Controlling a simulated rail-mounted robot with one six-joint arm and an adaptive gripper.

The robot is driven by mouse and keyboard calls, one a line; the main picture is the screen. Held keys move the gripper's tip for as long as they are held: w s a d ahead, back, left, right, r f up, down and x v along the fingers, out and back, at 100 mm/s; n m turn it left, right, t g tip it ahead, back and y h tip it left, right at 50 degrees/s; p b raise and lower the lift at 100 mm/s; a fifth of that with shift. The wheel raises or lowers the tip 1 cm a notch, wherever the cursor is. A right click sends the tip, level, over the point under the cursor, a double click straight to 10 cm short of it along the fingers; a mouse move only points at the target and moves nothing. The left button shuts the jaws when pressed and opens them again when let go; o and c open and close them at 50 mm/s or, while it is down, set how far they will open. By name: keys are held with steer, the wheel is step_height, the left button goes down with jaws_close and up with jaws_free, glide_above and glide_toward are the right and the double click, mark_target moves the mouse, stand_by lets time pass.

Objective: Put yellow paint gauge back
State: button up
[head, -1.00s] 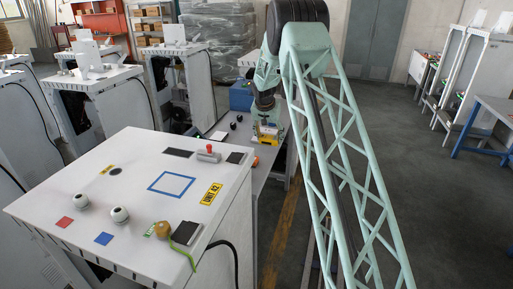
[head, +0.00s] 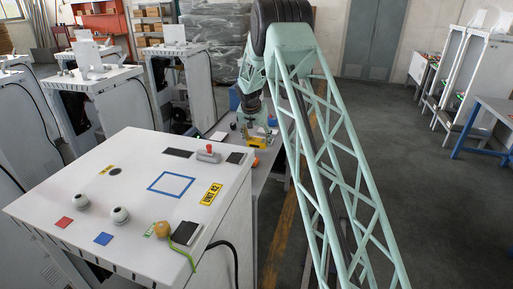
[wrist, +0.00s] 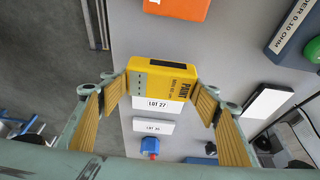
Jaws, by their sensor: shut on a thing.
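The yellow paint gauge (wrist: 161,82) has a dark window on top and the word PAINT on its side. It sits between the two ribbed yellow finger pads of my gripper (wrist: 158,95), which is shut on it. A white LOT 27 label (wrist: 157,104) lies on the grey bench top just below the gauge in the wrist view. In the head view the gauge (head: 257,142) shows small under my gripper (head: 256,132), over the bench beyond the white cabinet. I cannot tell whether the gauge touches the bench.
The white cabinet (head: 140,170) stands near in the head view.

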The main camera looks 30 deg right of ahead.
mark_target(256, 146)
steer(key=shift+a+f, duration=0.3)
steer(key=shift+f, duration=1.45)
steer(key=shift+f+b, duration=0.2)
steer(key=shift+b, duration=0.15)
steer(key=o, duration=1)
steer(key=shift+r, duration=0.2)
steer(key=shift+r, duration=0.3)
steer(key=shift+p+v, duration=0.45)
steer(key=shift+v, duration=5.2)
